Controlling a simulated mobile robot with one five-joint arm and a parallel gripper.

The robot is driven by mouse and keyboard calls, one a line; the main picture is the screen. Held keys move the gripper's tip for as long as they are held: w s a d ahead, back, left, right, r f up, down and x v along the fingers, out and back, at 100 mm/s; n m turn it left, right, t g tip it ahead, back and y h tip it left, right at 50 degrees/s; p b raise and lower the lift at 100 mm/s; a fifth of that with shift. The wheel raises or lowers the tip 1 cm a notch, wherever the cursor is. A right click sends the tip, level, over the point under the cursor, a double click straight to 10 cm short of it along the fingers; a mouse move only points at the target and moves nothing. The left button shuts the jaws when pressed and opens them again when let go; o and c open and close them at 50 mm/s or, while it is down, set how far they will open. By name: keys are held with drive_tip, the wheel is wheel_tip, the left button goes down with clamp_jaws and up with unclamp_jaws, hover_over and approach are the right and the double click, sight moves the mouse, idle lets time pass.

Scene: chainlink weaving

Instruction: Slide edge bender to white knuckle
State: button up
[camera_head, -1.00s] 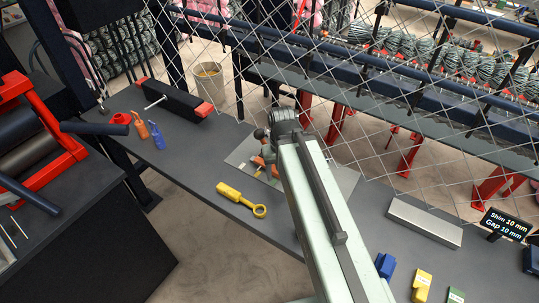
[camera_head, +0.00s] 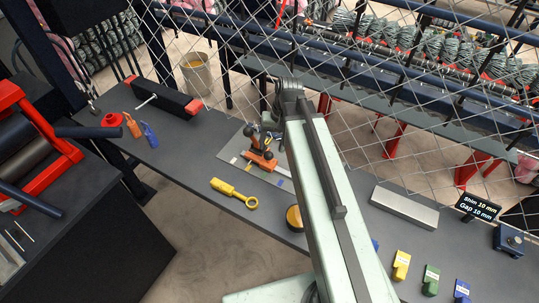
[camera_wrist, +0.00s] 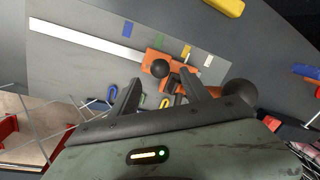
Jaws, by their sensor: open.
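The edge bender (camera_head: 262,162) is an orange tool with dark ball knobs, lying on a grey plate (camera_head: 228,153). In the wrist view the bender (camera_wrist: 155,66) sits beyond my fingertips, near the plate's right end. Blue (camera_wrist: 128,28), green (camera_wrist: 157,43), yellow (camera_wrist: 186,51) and white (camera_wrist: 208,60) marks run along the plate; the white one lies nearest the bender's right end, and I take it as the white knuckle. Whether a finger touches the bender I cannot tell.
A chain-link mesh (camera_head: 335,120) rises behind the bench (camera_head: 180,160). A yellow ring-ended tool (camera_head: 234,193) and a round dark pot (camera_head: 294,218) lie in front of the plate. A metal block (camera_head: 404,207) and several coloured blocks stand right. My arm hides part of the bench.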

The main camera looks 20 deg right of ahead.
sight(269, 152)
drive_tip(key=f+b, duration=0.2)
drive_tip(key=a+f+b, duration=0.1)
drive_tip(key=f+b, duration=0.1)
drive_tip(key=f, duration=0.1)
drive_tip(key=shift+w+f, duration=0.1)
drive_tip(key=shift+f, duration=0.05)
clamp_jaws()
idle(1.2)
